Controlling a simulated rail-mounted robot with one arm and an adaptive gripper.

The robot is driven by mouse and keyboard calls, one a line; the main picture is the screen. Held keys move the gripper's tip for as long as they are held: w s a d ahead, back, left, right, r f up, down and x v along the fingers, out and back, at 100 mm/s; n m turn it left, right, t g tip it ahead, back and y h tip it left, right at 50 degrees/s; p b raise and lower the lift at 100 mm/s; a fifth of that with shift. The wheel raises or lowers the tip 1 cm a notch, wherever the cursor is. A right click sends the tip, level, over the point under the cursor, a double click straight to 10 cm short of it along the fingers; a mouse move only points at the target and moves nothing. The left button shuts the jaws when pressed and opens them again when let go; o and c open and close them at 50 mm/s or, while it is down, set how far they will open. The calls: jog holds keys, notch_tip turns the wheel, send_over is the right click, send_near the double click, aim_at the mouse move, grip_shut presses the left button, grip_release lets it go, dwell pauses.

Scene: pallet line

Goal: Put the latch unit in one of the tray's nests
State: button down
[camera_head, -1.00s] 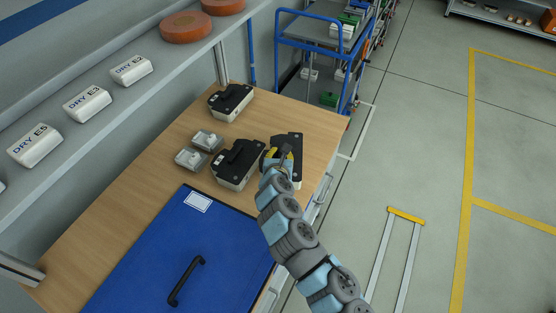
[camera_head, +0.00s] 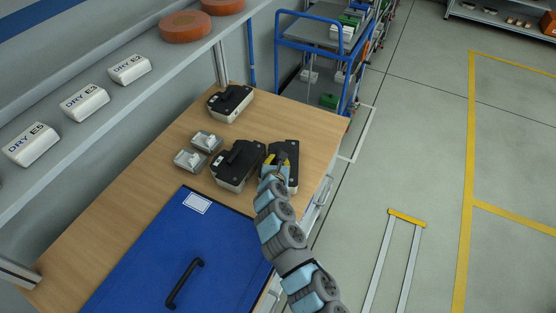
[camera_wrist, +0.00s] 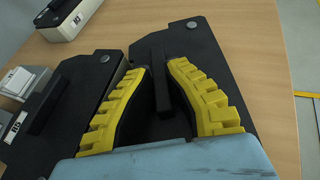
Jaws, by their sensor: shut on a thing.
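My gripper (camera_head: 281,158) is over the right-hand black-topped unit (camera_head: 291,178). Its yellow fingers, seen in the wrist view (camera_wrist: 165,75), are shut around the upright black bar (camera_wrist: 160,82) on the unit's dark top (camera_wrist: 245,100). I cannot tell whether this unit touches the table. A second black-topped unit (camera_head: 238,165) is just left of it, and a third (camera_head: 230,103) is farther back. The pictures do not label which unit is the latch unit. No tray with empty nests is clearly visible.
Two small grey-and-white blocks (camera_head: 206,142) (camera_head: 190,160) sit left of the units. A blue panel with a black handle (camera_head: 185,283) covers the near table. Bare wood (camera_head: 310,118) lies behind the held unit. A blue-framed cart (camera_head: 315,45) stands beyond the table.

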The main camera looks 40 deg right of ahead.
jog(key=c, duration=1.2)
grip_release()
jog(key=shift+f, duration=0.1)
jog(key=shift+c, duration=0.2)
jog(key=shift+s+a+r, duration=0.1)
jog(key=shift+s+r, duration=0.05)
jog(key=shift+r, duration=0.15)
jog(key=shift+s+a+r, duration=0.2)
jog(key=shift+s+a, duration=0.15)
jog(key=shift+s, duration=0.25)
jog(key=p+v, duration=0.1)
jog(key=v, duration=0.8)
jog(key=shift+s+a+r, duration=0.15)
jog(key=shift+s+a, duration=0.05)
jog(key=shift+a, duration=0.1)
jog(key=shift+s+a, duration=0.1)
jog(key=shift+s, duration=0.05)
jog(key=shift+c, duration=0.8)
